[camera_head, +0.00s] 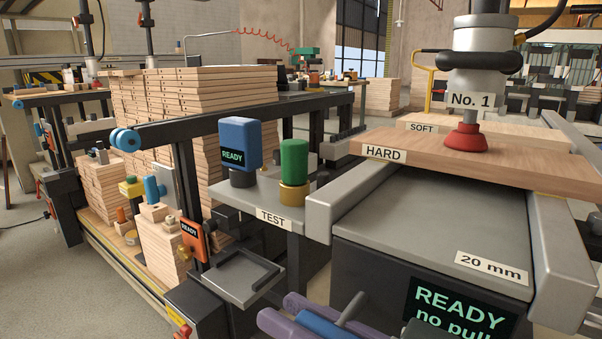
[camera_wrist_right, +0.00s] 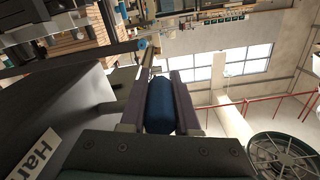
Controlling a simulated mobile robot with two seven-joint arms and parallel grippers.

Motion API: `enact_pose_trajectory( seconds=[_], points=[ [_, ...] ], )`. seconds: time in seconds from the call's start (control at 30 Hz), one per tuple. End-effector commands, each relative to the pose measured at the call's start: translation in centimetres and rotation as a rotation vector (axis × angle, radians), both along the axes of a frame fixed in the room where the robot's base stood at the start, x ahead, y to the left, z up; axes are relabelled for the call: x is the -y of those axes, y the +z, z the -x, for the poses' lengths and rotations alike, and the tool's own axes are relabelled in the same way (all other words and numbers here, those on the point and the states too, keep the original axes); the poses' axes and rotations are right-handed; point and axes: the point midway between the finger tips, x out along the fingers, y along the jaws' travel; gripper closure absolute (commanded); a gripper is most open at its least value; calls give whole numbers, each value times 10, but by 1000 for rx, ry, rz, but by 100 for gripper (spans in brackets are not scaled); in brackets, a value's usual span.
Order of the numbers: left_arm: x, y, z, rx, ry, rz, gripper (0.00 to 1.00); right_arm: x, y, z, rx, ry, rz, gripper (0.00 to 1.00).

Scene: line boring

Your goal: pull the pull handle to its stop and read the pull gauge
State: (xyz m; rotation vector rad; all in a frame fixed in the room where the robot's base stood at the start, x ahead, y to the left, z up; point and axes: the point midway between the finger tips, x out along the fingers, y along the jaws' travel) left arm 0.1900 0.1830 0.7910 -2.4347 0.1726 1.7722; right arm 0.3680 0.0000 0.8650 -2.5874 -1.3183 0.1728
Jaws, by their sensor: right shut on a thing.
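The pull gauge (camera_head: 455,306) is a dark display on the front of the grey test stand, with green text reading "READY" and "no pull" below, cut by the lower edge. My right gripper (camera_head: 303,320) is at the bottom of the head view, its purple fingers on both sides of a blue pull handle (camera_head: 325,326). In the right wrist view the gripper (camera_wrist_right: 160,100) is shut on the blue handle (camera_wrist_right: 160,105), which lies lengthwise between the fingers. Where the handle joins the stand is hidden. My left gripper is not in view.
On the stand lies a board marked "HARD" (camera_head: 440,157) under a red suction cup (camera_head: 467,137). A "TEST" shelf (camera_head: 240,207) at left carries a blue "READY" box (camera_head: 240,143) and a green cylinder (camera_head: 294,160). Stacked timber (camera_head: 190,100) stands behind.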

Motion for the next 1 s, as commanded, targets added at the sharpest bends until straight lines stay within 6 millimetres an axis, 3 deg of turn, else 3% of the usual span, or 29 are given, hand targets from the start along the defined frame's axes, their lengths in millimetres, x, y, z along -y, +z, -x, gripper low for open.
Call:
enact_pose_trajectory(
  seconds=[0.63,1.0],
  points=[
    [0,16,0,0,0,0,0,-22,1,30,-1,2,-1,100],
    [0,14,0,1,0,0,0,-22,1,29,2,4,-1,100]
  ],
)
